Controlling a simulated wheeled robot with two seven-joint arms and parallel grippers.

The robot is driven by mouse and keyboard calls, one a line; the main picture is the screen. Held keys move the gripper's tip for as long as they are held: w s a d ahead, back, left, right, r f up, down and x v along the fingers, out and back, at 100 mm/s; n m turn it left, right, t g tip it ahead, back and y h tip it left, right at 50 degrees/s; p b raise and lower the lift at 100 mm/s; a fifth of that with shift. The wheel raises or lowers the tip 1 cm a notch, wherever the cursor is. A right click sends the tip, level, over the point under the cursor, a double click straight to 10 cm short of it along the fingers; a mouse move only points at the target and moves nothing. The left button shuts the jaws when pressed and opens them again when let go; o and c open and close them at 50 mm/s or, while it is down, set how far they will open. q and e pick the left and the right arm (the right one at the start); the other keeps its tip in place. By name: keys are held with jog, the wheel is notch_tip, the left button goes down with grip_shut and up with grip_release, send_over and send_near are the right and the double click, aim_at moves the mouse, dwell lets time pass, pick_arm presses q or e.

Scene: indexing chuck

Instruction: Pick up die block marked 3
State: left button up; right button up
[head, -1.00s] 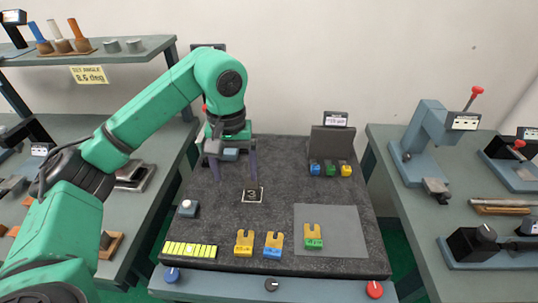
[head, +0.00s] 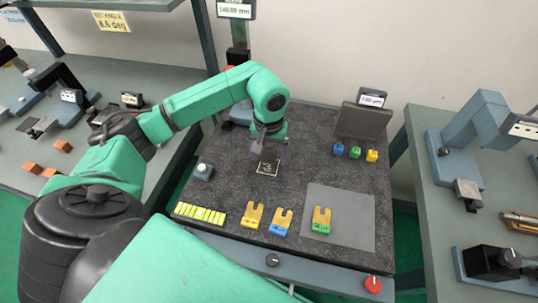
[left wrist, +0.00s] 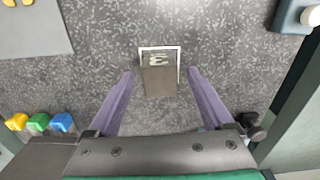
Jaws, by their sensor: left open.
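The die block marked 3 (head: 268,168) is a small dark block with a pale 3, at a white-outlined square on the dark speckled worktop. In the left wrist view the block (left wrist: 159,80) shows with the white outline around its far part. My left gripper (head: 270,158) is above it, pointing down. In the left wrist view the purple fingers of my left gripper (left wrist: 160,73) are open, one on each side of the block, with gaps to both. Nothing is held. Whether the tips reach block height, I cannot tell. My right gripper is not in view.
Yellow forked pieces with coloured bases (head: 282,221) and a yellow strip (head: 200,214) lie along the front. A grey mat (head: 350,215) is at the right. Small coloured blocks (head: 355,152) stand at the back right. A button box (head: 203,171) is left of the gripper.

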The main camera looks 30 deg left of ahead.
pick_arm(q)
jog(key=shift+s+f, duration=0.1)
jog(key=shift+f, duration=0.55)
grip_shut()
jog(key=shift+r, duration=0.1)
dwell(0.8)
